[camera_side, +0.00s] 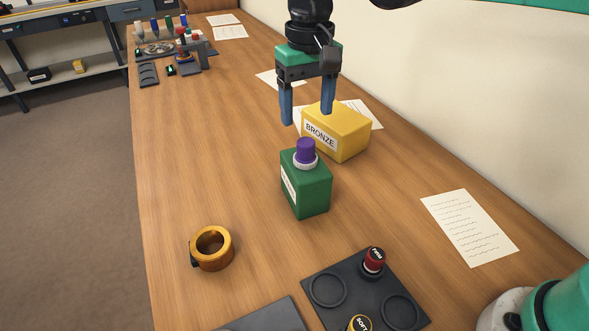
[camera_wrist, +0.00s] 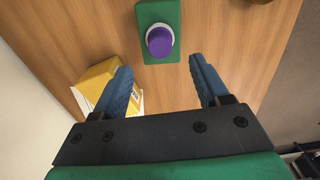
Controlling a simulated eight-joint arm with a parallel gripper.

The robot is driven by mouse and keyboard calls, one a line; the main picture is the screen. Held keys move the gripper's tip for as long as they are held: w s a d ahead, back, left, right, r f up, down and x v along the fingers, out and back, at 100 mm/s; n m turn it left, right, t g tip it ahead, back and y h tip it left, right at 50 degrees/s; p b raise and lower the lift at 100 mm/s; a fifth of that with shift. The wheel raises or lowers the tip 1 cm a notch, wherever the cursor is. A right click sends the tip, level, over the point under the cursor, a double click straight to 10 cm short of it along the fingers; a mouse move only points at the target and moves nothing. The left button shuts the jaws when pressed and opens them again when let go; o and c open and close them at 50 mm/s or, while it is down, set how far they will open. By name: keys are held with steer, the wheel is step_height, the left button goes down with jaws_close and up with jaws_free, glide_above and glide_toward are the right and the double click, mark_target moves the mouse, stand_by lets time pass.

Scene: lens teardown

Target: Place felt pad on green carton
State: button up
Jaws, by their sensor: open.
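The green carton (camera_side: 312,197) stands upright on the bench in the middle of the side view, with a white label on one face. A piece with a purple knob (camera_side: 305,146) and a white round base (camera_side: 311,164) sits upright on its top; I take this to be the felt pad with its handle. My gripper (camera_side: 307,117) is open and empty, with blue fingers pointing down, above and apart from the knob. In the wrist view the purple knob (camera_wrist: 160,41) shows beyond the fingertips, on the green carton (camera_wrist: 173,11).
A yellow box marked BRONZE (camera_side: 347,135) stands close behind the carton. A dark tray (camera_side: 345,291) in front holds a red FIRM piece (camera_side: 374,258) and a yellow SOFT piece (camera_side: 360,323). A gold ring (camera_side: 212,262) lies at left. Paper (camera_side: 468,228) lies at right.

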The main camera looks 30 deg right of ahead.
mark_target(307, 142)
step_height(307, 142, up, 5)
steer(key=s+d+f+t, duration=0.2)
steer(key=s+d+t, duration=0.25)
steer(key=d, duration=0.35)
steer(key=s+d+f+t, duration=0.2)
steer(key=s+d+f, duration=0.3)
steer(key=s+f, duration=0.1)
steer(key=shift+s+d+f+t, duration=0.2)
steer(key=shift+s+d+t, duration=0.05)
steer(key=shift+s+t, duration=0.15)
